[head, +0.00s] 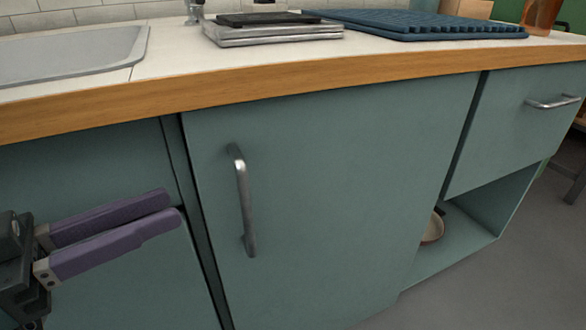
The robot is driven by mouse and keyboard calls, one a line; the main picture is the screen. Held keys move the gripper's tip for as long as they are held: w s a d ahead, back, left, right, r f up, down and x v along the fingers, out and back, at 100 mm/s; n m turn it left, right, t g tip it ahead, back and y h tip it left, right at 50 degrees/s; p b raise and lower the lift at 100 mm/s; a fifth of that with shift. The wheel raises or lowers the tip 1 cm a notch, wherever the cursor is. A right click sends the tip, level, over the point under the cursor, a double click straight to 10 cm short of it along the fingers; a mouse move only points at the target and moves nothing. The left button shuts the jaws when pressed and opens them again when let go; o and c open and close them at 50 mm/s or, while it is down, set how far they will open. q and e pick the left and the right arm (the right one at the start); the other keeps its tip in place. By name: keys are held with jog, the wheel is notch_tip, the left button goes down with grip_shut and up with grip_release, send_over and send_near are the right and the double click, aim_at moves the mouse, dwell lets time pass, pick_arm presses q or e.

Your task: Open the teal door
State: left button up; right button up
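The teal door (330,190) fills the middle of the head view, under the wooden counter edge. Its metal bar handle (244,200) stands upright near the door's left edge. The door looks shut or nearly shut; a dark gap runs along its left side. My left gripper (174,207) is at the lower left, its two purple fingers pointing right toward the handle. The fingers are slightly apart with nothing between them, and their tips are left of the handle, not touching it. My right gripper is not in view.
A sink (70,55), a metal appliance (270,28) and a dark blue ridged mat (415,25) are on the counter. At right are a drawer with a bar handle (553,102) and an open shelf holding a bowl (432,228). Grey floor (500,285) is clear at lower right.

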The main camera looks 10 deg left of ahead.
pick_arm(q)
jog(key=shift+h, duration=0.3)
jog(key=b+x, duration=0.1)
jog(key=x, duration=0.2)
jog(key=f+b+x, duration=0.1)
jog(key=x, duration=0.5)
jog(key=shift+w+d+f+b, duration=0.15)
jog(key=shift+d+f+b, duration=0.2)
jog(key=shift+d+b, duration=0.05)
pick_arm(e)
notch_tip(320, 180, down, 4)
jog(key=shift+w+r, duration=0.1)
pick_arm(q)
grip_shut()
dwell(0.4)
